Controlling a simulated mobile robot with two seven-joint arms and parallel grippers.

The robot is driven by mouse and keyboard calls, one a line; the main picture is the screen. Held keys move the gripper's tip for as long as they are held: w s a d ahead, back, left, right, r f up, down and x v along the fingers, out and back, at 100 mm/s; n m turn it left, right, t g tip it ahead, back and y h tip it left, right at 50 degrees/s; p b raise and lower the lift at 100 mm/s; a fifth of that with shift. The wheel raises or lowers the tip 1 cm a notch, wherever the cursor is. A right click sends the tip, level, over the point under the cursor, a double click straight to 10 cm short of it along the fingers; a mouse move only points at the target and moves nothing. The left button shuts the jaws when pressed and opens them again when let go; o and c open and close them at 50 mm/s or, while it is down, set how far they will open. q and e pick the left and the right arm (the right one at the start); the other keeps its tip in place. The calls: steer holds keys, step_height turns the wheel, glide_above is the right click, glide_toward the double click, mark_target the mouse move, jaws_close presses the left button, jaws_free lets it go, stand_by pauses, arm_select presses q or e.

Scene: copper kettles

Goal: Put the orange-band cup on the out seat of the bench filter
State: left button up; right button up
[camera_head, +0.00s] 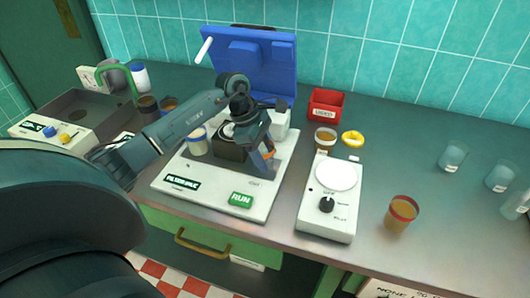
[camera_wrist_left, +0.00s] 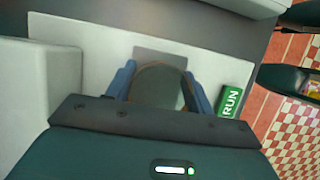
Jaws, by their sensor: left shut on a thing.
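My left gripper (camera_head: 264,157) reaches in from the left over the right part of the bench filter (camera_head: 215,197), a white base with a green RUN button and a raised blue lid. It is shut on the orange-band cup (camera_head: 268,154), which is mostly hidden by the fingers. In the left wrist view the cup (camera_wrist_left: 158,88) shows as a dark round shape with a thin orange-brown rim between the blue fingers. A grey square patch on the filter (camera_wrist_left: 90,80) shows just beyond the cup. I cannot tell whether the cup touches the filter. My right gripper is not in view.
A white scale (camera_head: 328,205), a red-banded cup (camera_head: 402,213), a red bin (camera_head: 326,104) and a yellow ring (camera_head: 352,138) are to the right. A sink (camera_head: 75,105) is at left.

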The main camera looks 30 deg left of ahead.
arm_select(q)
steer(key=o, duration=0.7)
steer(key=shift+f, duration=0.1)
steer(key=shift+o, duration=1.3)
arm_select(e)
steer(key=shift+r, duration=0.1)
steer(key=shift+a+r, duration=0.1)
arm_select(q)
steer(key=b+v, duration=0.1)
steer(key=v, duration=1.1)
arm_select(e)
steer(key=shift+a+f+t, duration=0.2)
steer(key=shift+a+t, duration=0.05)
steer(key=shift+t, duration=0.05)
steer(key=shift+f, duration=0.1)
